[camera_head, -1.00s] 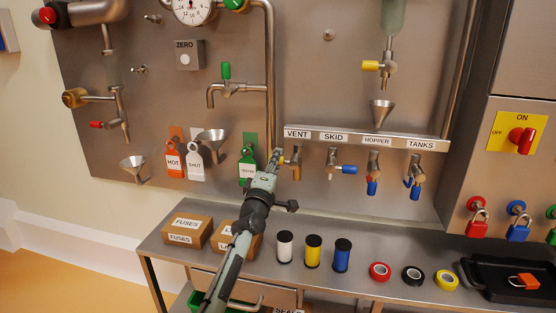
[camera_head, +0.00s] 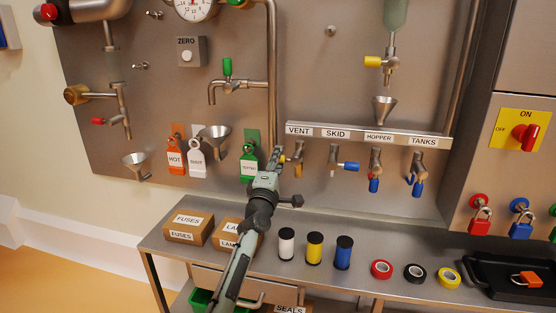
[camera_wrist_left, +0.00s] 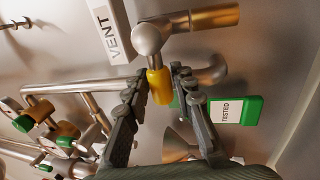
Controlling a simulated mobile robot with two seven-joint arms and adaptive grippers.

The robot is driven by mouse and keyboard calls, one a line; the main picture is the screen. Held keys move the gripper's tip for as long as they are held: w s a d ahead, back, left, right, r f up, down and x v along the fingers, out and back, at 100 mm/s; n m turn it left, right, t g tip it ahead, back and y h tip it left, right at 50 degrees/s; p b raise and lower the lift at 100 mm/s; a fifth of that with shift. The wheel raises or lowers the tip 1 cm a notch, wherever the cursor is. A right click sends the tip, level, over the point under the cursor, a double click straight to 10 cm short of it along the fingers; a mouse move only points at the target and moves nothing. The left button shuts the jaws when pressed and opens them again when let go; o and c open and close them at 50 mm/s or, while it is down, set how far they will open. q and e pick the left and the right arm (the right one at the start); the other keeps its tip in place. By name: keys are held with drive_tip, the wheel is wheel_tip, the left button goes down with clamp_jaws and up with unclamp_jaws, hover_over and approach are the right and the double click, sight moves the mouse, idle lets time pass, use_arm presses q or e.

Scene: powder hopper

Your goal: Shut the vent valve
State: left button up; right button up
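The vent valve (camera_head: 297,154) is the leftmost tap below the VENT label (camera_head: 298,130). In the left wrist view its yellow handle (camera_wrist_left: 160,86) hangs from a round metal body (camera_wrist_left: 152,40), in line with the short stem. My left gripper (camera_head: 278,153) is at the valve's left side in the head view. In the left wrist view its two fingers (camera_wrist_left: 160,80) are apart, one on each side of the yellow handle. A small gap seems to show beside the handle, so the fingers do not look closed on it. My right gripper is not in view.
The SKID valve (camera_head: 335,160) with a blue handle is just right. A green TESTED tag (camera_head: 249,165) hangs close on the left, and a pipe (camera_head: 271,80) runs down above the gripper. Below, the bench holds boxes (camera_head: 188,229), bottles (camera_head: 314,248) and tape rolls (camera_head: 382,269).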

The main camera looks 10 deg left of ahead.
use_arm(q)
drive_tip(key=shift+o, duration=1.2)
drive_tip(key=shift+r, duration=0.1)
wheel_tip(320, 180, up, 10)
drive_tip(key=shift+f, duration=0.1)
